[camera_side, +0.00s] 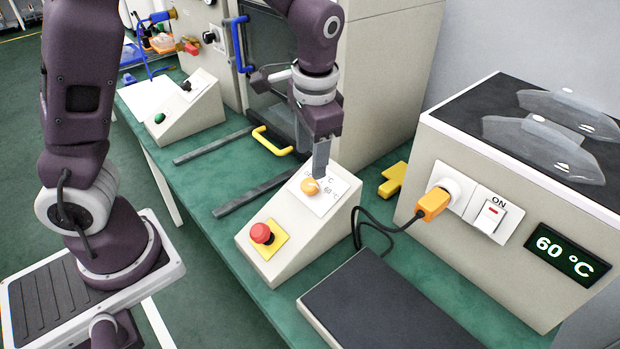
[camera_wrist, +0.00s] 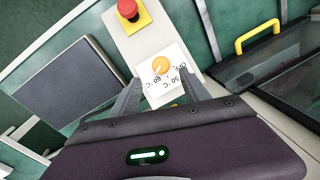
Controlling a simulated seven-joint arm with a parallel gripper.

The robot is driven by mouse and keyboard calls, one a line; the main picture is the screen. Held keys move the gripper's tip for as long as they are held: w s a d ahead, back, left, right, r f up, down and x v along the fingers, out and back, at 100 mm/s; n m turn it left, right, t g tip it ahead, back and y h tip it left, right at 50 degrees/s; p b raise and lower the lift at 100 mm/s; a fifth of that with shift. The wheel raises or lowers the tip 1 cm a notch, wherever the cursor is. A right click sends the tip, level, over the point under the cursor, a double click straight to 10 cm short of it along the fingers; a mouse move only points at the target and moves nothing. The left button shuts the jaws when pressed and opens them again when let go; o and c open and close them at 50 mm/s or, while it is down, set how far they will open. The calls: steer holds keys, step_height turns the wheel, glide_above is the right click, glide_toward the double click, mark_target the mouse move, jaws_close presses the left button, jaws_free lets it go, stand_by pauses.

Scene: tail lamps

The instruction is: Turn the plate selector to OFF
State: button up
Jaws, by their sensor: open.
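The plate selector is an orange knob (camera_side: 310,186) on a white label plate (camera_side: 328,202) on the sloped face of a beige control box (camera_side: 285,262). In the wrist view the knob (camera_wrist: 161,65) has OFF, 50 °C and 60 °C printed around it. Its white mark appears to point towards 60 °C. My gripper (camera_side: 321,165) is just above the knob in the side view. In the wrist view my gripper (camera_wrist: 163,88) has its fingers spread apart, with the knob beyond and between them. Nothing is held, and I cannot tell whether a finger touches the knob.
A red button (camera_side: 262,233) on a yellow base sits lower on the same box. A dark flat plate (camera_side: 385,305) lies in front. A display (camera_side: 561,255) reads 60 °C beside an ON switch (camera_side: 491,216). A yellow handle (camera_side: 272,142) stands behind my gripper.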

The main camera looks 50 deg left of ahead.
mark_target(310, 183)
steer(key=f, duration=0.5)
steer(key=a+f, duration=0.1)
steer(key=f, duration=0.1)
steer(key=shift+w+f, duration=0.35)
jaws_close()
